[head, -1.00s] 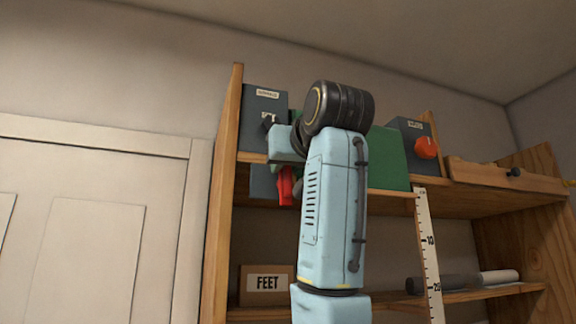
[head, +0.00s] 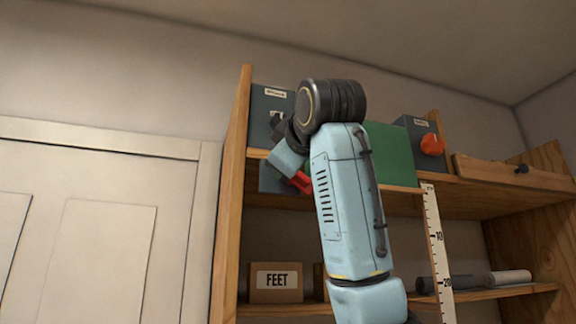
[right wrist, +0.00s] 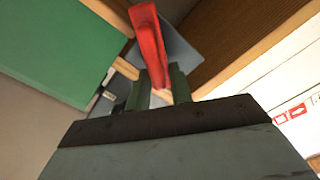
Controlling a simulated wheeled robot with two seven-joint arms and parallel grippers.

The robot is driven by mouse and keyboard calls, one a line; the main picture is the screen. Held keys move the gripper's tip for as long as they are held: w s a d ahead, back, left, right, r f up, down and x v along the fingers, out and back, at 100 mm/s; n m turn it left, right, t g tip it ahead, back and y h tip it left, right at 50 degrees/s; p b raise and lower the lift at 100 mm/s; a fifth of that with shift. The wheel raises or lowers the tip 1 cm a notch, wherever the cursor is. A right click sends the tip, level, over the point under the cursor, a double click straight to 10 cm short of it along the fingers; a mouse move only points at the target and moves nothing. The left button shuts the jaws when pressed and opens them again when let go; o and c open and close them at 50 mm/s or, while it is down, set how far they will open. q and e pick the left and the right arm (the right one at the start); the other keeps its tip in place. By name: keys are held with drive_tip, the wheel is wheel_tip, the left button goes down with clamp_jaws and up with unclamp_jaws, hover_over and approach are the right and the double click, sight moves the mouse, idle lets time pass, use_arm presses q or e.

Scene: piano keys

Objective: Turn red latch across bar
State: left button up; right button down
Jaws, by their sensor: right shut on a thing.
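The red latch (head: 302,181) hangs below the upper shelf board, in front of a grey-blue plate (head: 268,179), and slants down to the right. In the right wrist view the red latch (right wrist: 149,45) stands up from between the two fingers of my right gripper (right wrist: 161,92), which is shut on it. The grey-blue plate (right wrist: 180,52) lies behind it there. In the head view my wrist and forearm cover the fingertips and part of the latch. I cannot clearly make out the bar. My left gripper is in neither view.
On the upper shelf (head: 400,198) stand a dark box (head: 262,104), a green panel (head: 392,152) and a box with an orange knob (head: 432,145). A FEET box (head: 277,281) is below. A ruler (head: 437,238) hangs right of my arm.

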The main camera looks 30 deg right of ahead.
drive_tip(key=n, duration=0.3)
drive_tip(key=shift+a+f+n+b, duration=0.15)
drive_tip(key=shift+f+n+b, duration=0.15)
drive_tip(key=shift+f, duration=0.05)
drive_tip(key=shift+a+f+n, duration=0.1)
drive_tip(key=shift+f+n, duration=0.1)
drive_tip(key=shift+n, duration=0.7)
drive_tip(key=shift+f+n, duration=0.2)
drive_tip(key=shift+n, duration=0.7)
drive_tip(key=shift+f, duration=0.1)
drive_tip(key=c, duration=1.5)
unclamp_jaws()
drive_tip(key=shift+o, duration=0.2)
drive_tip(key=b+v, duration=0.6)
drive_tip(key=v, duration=0.7)
drive_tip(key=shift+s, duration=0.2)
